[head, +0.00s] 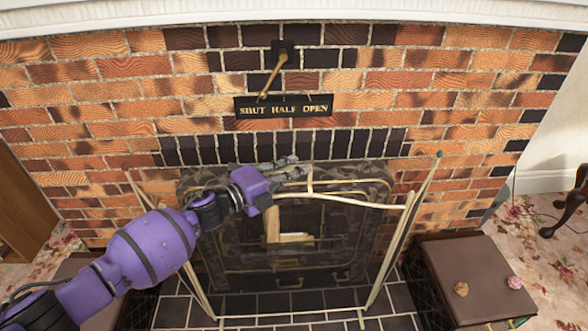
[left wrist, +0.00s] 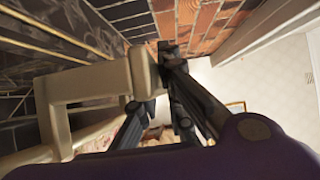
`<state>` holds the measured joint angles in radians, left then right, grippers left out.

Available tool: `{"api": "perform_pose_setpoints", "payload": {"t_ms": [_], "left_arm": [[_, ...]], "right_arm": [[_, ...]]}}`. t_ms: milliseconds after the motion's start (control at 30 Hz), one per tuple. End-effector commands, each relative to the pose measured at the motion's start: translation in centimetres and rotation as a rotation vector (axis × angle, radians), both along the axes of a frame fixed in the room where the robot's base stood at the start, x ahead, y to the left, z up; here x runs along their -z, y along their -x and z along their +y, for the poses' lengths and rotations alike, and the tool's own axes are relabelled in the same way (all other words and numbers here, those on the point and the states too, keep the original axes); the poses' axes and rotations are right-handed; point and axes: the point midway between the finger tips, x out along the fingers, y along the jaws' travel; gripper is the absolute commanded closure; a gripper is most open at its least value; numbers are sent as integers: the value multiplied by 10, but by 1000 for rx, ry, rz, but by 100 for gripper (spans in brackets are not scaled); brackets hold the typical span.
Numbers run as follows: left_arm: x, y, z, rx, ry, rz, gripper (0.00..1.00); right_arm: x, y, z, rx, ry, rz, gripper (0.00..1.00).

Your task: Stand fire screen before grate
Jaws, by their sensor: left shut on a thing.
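The fire screen is a see-through panel in a pale brass frame (head: 360,203), with side wings angled outward. It is upright in front of the dark grate (head: 345,255), which shows through it. Its lower edge is over the dark hearth tiles; I cannot tell whether it touches them. My left gripper (head: 292,168) is shut on the handle (head: 309,181) at the screen's top middle. In the left wrist view the gripper's dark fingers (left wrist: 155,75) are at the cream-coloured handle (left wrist: 88,88). My right gripper is not in view.
A brown-topped box (head: 475,275) with two small knobs stands right of the hearth. Another box (head: 75,268) at the left is partly hidden by my arm. A "SHUT HALF OPEN" plate (head: 284,106) with a lever (head: 271,76) is on the brick wall above.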

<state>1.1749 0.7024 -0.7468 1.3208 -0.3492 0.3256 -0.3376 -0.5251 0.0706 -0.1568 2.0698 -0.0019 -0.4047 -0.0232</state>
Motion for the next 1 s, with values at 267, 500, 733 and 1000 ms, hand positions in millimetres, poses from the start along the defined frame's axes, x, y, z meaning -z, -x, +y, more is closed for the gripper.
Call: {"api": "perform_pose_setpoints", "payload": {"t_ms": [267, 500, 733, 1000], "left_arm": [[-7, -1, -1, 3, 6, -9, 100], [-7, -1, -1, 3, 7, -8, 81], [-3, -1, -1, 1, 3, -4, 71], [4, 5, 9, -2, -4, 3, 71]], "right_arm": [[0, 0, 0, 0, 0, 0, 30], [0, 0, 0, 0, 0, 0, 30], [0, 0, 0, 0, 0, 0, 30], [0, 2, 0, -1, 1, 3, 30]]}}
